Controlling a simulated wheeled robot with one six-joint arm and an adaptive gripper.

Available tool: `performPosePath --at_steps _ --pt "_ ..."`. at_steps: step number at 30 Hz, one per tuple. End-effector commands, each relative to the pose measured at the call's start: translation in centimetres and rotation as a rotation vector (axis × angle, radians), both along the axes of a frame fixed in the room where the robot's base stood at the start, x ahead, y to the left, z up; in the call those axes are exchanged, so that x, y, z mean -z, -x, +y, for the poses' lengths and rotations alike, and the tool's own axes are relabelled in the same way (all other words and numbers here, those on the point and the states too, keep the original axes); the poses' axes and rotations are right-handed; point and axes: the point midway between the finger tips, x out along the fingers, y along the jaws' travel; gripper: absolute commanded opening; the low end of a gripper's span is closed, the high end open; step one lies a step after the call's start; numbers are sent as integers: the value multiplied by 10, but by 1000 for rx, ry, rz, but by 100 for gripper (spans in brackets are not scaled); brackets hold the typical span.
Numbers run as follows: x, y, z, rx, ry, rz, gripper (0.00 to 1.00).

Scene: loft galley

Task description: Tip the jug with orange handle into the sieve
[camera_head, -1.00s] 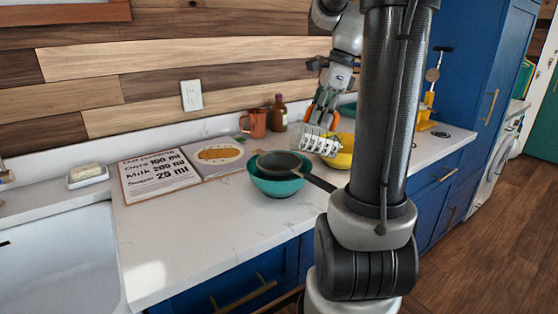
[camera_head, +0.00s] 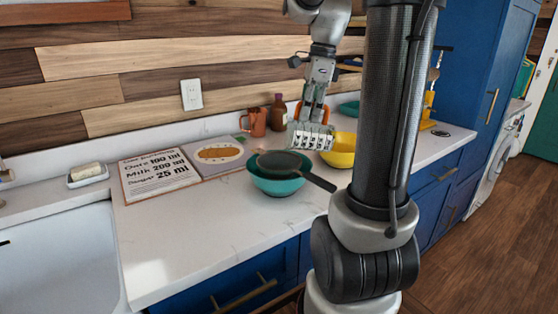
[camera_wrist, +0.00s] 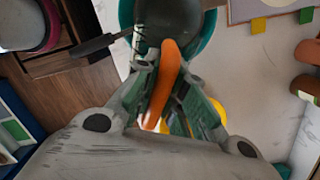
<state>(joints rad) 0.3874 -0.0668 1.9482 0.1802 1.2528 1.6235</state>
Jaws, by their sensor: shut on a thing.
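The clear measuring jug (camera_head: 309,138) with dark markings hangs above the counter, just right of and behind the sieve in the head view. My gripper (camera_head: 314,112) is shut on its orange handle (camera_wrist: 167,62), which shows between the fingers in the wrist view. The jug looks turned over to some degree; its exact tilt and contents are unclear. The dark sieve (camera_head: 279,162) rests on the teal bowl (camera_head: 275,186), its handle (camera_head: 318,181) pointing right. The sieve (camera_wrist: 170,18) shows beyond the fingers in the wrist view.
A yellow bowl (camera_head: 341,153) stands right of the jug. An orange mug (camera_head: 254,122) and a brown bottle (camera_head: 279,112) stand by the wall. A recipe board (camera_head: 158,176) lies left. The front counter (camera_head: 200,235) is clear.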

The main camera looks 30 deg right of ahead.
Motion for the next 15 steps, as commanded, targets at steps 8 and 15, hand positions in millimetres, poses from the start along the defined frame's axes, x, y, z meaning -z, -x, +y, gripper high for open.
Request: performPosePath --at_steps 8,15 --pt "-2 -2 4 0 32 18 0" --pt "-4 -4 7 0 61 33 0"
